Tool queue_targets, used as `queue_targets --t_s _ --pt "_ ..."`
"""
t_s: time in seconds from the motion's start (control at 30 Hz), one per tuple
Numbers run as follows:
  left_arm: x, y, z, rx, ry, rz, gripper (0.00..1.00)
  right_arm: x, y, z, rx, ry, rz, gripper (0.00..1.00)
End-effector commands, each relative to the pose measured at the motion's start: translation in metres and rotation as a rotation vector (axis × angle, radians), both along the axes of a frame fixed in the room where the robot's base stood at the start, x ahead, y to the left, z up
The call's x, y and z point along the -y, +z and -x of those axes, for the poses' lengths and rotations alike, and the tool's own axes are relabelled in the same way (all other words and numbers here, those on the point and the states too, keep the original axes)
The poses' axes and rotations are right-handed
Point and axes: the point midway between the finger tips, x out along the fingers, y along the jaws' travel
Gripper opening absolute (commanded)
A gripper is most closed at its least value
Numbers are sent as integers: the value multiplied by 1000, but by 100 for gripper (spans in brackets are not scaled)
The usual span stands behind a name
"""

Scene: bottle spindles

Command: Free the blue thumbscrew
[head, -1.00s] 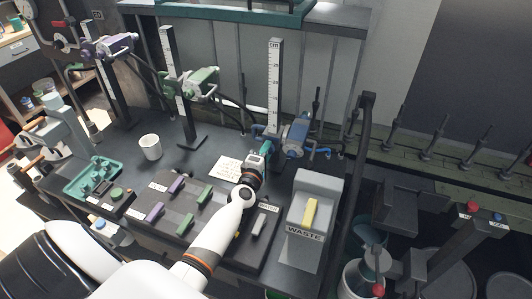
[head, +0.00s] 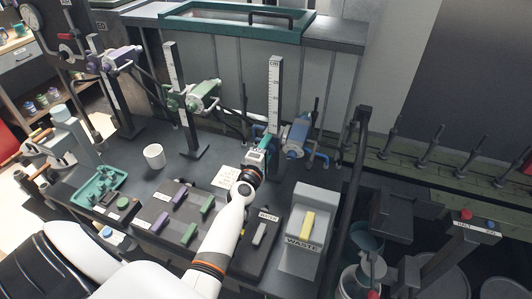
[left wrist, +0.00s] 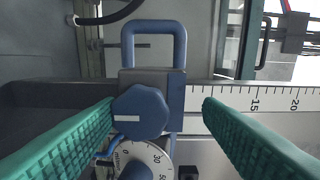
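The blue thumbscrew (left wrist: 140,112) is a lobed knob, seen face-on in the left wrist view, on a grey and blue clamp block on the scaled post (left wrist: 228,97). My left gripper (left wrist: 158,103) is open, its green fingers on either side of the thumbscrew, the left one very near its edge. I cannot tell if they touch. In the head view my left gripper (head: 266,144) is in front of the lower part of the post (head: 273,95), beside the blue spindle unit (head: 297,138). The thumbscrew is hidden there. My right gripper is not in view.
A dial (left wrist: 140,164) sits just below the thumbscrew and a blue loop handle (left wrist: 153,38) just above it. A waste bin (head: 313,205) stands right of my arm. Purple and green units stand left on their posts, with a white mug (head: 154,157) on the bench.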

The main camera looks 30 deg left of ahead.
Motion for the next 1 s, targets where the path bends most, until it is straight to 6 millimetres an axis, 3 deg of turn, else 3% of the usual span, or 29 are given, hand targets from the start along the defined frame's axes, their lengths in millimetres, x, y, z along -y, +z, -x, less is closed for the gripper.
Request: queue_targets --t_s 0.03,0.23,0.67,1.0 --pt "0 18 -1 8 3 3 57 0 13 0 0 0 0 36" --pt "0 37 -1 7 3 1 57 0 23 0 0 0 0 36" --pt "0 38 1 5 1 -1 57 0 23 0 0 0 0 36" --pt "5 37 23 3 1 -1 57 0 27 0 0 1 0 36"
